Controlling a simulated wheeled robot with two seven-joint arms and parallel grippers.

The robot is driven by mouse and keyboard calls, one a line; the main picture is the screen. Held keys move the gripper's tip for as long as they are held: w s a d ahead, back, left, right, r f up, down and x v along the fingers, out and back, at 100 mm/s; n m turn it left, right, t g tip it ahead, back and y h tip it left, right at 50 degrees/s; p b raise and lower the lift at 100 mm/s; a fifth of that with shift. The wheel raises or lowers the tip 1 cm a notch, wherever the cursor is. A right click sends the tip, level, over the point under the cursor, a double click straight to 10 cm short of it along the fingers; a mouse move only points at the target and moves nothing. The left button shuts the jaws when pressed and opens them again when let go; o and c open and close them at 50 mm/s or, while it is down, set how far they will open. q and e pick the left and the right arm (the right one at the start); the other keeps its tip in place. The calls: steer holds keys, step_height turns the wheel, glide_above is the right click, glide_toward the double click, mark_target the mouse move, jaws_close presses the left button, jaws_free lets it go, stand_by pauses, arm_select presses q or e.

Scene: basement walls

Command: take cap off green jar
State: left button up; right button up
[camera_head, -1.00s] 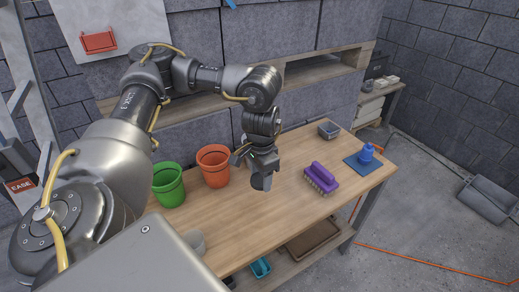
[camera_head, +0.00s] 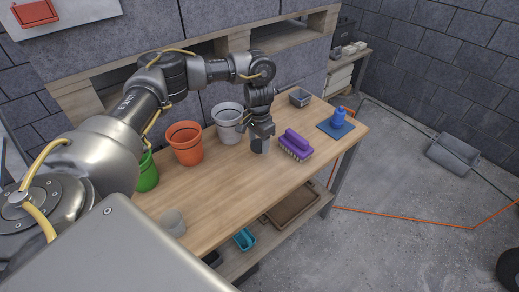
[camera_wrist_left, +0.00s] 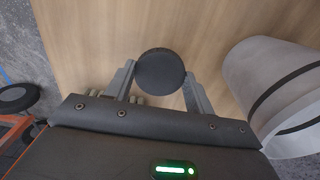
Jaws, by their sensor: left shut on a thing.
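My left gripper (camera_head: 262,134) is over the wooden table, between a grey pot and a purple brush. It is shut on a dark round cap-like thing (camera_head: 260,146), whose flat black top (camera_wrist_left: 160,70) lies between the two fingers in the wrist view. I see only that top and a short dark side. I cannot tell whether a green jar is under it, or whether it touches the table. No green jar shows clearly; the green thing (camera_head: 148,172) at the left is an open pot, partly behind my arm. My right gripper is out of view.
An orange pot (camera_head: 184,143) and the grey pot (camera_head: 228,123) stand left of the gripper. The purple brush (camera_head: 295,145) is close on its right.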

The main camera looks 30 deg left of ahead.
mark_target(259, 144)
arm_select(q)
steer(key=shift+w+f, duration=0.1)
steer(key=shift+f, duration=0.35)
step_height(259, 144, down, 2)
steer(key=shift+f+b, duration=0.25)
steer(key=shift+b, duration=0.2)
steer(key=shift+f, duration=0.1)
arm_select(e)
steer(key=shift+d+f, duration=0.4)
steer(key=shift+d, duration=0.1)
arm_select(q)
steer(key=shift+f, duration=0.1)
steer(key=o, duration=1.1)
steer(key=shift+c, duration=0.2)
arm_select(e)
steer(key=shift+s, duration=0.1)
